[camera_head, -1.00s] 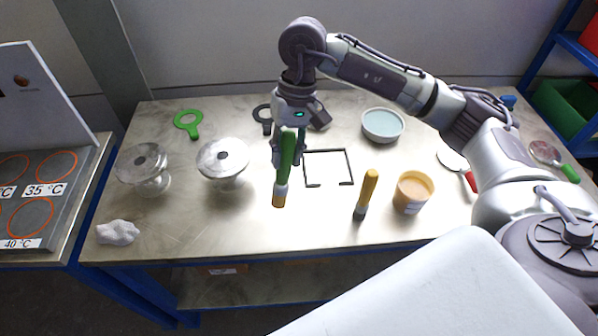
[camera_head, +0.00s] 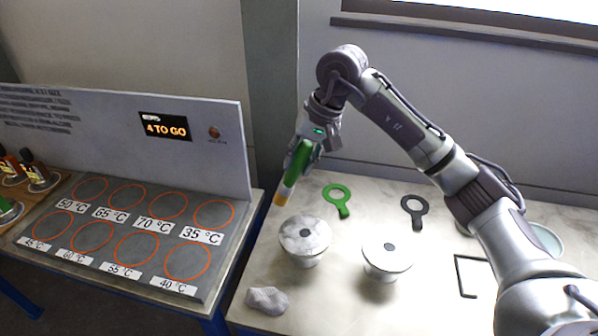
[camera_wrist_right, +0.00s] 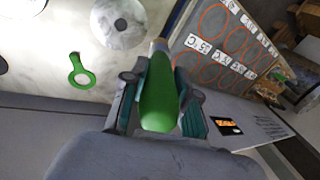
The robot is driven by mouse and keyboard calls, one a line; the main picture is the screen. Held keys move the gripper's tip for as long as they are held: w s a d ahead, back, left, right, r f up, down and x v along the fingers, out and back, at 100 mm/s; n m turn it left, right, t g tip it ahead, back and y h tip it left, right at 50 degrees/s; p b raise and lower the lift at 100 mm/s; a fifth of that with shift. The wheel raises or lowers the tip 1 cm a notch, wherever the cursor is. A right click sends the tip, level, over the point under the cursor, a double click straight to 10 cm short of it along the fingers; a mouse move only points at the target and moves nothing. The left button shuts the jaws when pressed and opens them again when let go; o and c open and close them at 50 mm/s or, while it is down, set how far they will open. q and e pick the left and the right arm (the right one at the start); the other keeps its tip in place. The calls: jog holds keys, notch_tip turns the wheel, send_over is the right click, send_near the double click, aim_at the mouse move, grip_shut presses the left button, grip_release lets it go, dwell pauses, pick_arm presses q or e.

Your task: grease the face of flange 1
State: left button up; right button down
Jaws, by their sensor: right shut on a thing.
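The brush handle (camera_wrist_right: 160,95) fills the middle of the right wrist view. The left vessel's round face (camera_head: 304,234) is mottled grey with a dark centre hole; it also shows in the wrist view (camera_wrist_right: 120,20). The right vessel's face (camera_head: 388,252) looks smoother and paler. I see no label telling which is flange 1. The brush tip looks apart from both. My left gripper is out of view.
A green ring tool (camera_head: 338,197) and a dark ring tool (camera_head: 414,207) lie behind the vessels. A crumpled white cloth (camera_head: 267,300) lies at the front left. A marked heating plate (camera_head: 125,238) stands left.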

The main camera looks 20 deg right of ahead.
jog(key=shift+w, duration=0.15)
jog(key=shift+s+d+f+b, duration=0.15)
jog(key=shift+f+b, duration=0.35)
jog(key=shift+f, duration=0.45)
jog(key=shift+s+d+f+b, duration=0.1)
jog(key=shift+f+b, duration=0.4)
jog(key=shift+f, duration=0.4)
jog(key=shift+w+a+f, duration=0.1)
jog(key=shift+a+f, duration=0.05)
jog(key=shift+f, duration=0.35)
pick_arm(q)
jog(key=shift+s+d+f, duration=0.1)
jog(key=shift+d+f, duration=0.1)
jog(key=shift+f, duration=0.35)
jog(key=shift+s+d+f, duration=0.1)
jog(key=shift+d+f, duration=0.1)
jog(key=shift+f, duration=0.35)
